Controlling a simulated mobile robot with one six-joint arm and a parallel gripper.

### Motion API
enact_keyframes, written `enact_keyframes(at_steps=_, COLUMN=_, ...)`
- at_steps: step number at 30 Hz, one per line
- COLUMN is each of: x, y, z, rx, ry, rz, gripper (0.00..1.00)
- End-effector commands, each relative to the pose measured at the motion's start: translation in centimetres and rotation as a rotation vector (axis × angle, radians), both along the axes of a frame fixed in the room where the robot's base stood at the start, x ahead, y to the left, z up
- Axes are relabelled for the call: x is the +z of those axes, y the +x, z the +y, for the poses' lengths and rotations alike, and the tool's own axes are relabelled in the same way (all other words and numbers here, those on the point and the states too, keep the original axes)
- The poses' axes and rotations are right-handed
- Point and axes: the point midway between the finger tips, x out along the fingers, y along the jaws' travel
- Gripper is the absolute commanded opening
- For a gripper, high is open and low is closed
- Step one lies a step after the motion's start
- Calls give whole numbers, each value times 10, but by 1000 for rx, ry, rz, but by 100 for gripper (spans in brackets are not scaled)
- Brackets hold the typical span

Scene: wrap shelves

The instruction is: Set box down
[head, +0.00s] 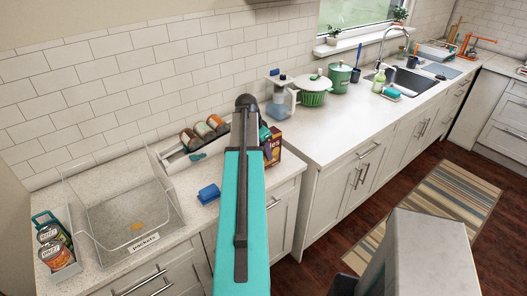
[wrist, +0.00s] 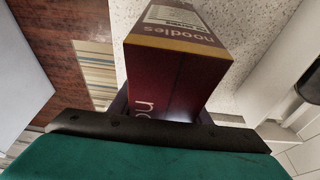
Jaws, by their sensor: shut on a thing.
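The noodles box (wrist: 168,75) is dark red with a yellow-brown edge and the word "noodles" on its end. My gripper (wrist: 160,112) is shut on it, and the jaws are mostly hidden behind the dark wrist part. In the head view the box (head: 274,150) shows only partly, to the right of my teal arm, over the right end of the near counter. Whether it touches the counter I cannot tell. A clear open bin (head: 110,232) with a front label stands on the counter at left, holding a small yellow-orange thing.
A blue block (head: 209,194) lies on the counter between bin and arm. A rack of jars (head: 197,142) stands by the wall. Cans in a holder (head: 54,243) stand left of the bin. A blue-lidded jug (head: 281,98) and green-white pot (head: 314,90) stand behind the box.

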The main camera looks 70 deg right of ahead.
Motion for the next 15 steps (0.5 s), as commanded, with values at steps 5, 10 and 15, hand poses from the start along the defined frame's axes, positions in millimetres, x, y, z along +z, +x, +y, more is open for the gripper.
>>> enact_keyframes(at_steps=5, x=-9, y=0, z=0, rx=0, ry=-1, rz=1, gripper=10)
enact_keyframes(at_steps=10, x=-11, y=0, z=0, rx=0, ry=-1, rz=0, gripper=10)
enact_keyframes(at_steps=15, x=-12, y=0, z=0, rx=0, ry=-1, rz=0, gripper=10)
